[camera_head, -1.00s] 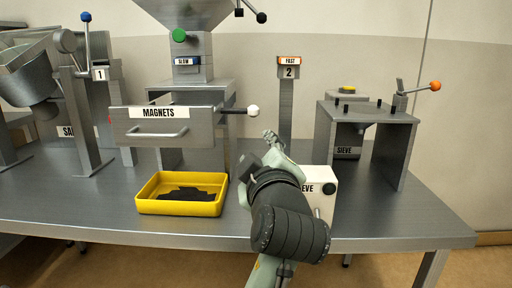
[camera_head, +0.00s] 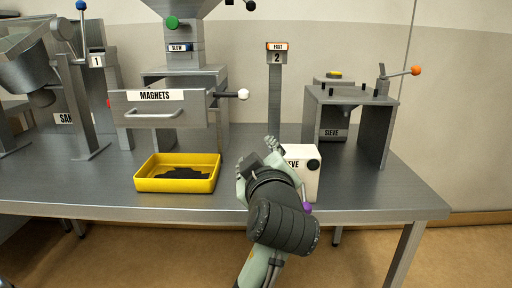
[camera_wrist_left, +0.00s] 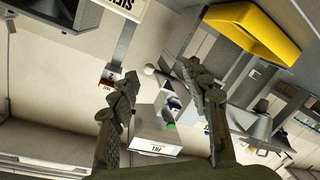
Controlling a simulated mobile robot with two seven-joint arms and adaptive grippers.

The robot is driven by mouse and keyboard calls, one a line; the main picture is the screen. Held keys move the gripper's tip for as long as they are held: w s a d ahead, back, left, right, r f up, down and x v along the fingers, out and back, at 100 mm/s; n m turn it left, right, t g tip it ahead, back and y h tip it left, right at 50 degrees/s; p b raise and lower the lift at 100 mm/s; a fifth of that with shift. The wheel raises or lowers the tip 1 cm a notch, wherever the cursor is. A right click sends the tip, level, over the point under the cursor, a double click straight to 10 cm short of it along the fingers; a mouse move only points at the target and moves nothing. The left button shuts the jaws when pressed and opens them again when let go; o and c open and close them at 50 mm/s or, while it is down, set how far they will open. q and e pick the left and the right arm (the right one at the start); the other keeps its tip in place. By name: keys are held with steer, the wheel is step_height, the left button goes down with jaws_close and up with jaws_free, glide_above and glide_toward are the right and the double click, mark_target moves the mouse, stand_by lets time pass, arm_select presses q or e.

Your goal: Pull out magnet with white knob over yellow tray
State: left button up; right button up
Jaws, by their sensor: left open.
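The grey magnet drawer (camera_head: 160,112), labelled MAGNETS, has a bar handle on its front. A rod with a white knob (camera_head: 243,94) sticks out at its right side. The yellow tray (camera_head: 178,175) sits on the table below the drawer and holds dark material. My left gripper (camera_head: 258,155) is open and empty, right of the tray and below the knob, apart from both. In the left wrist view the open fingers (camera_wrist_left: 163,94) show with the white knob (camera_wrist_left: 149,69) between and beyond them; the yellow tray (camera_wrist_left: 258,30) is at upper right. My right gripper is not in view.
A white SIEVE box (camera_head: 300,172) stands close to the right of my left gripper. A grey post labelled 2 (camera_head: 275,95) rises behind it. A sieve stand (camera_head: 350,112) with an orange-knobbed lever is at right. The table between tray and gripper is clear.

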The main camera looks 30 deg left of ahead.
arm_select(q)
steer(key=w+a+r+m+g+y, duration=0.35)
steer(key=w+a+m, duration=0.3)
steer(key=m, duration=0.45)
steer(key=m+g+y+p, duration=0.2)
steer(key=m+y, duration=0.1)
steer(key=m, duration=1.3)
glide_toward(247, 96)
steer(key=x, duration=0.4)
steer(key=shift+a+r+h, duration=0.2)
steer(key=shift+h, duration=0.05)
steer(key=x, duration=0.7)
steer(key=shift+a+f, duration=0.1)
steer(key=shift+a, duration=0.05)
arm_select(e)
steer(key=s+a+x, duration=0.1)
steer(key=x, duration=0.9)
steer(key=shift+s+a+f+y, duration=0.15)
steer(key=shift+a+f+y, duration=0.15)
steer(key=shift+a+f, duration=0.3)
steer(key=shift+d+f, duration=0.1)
arm_select(q)
jaws_close()
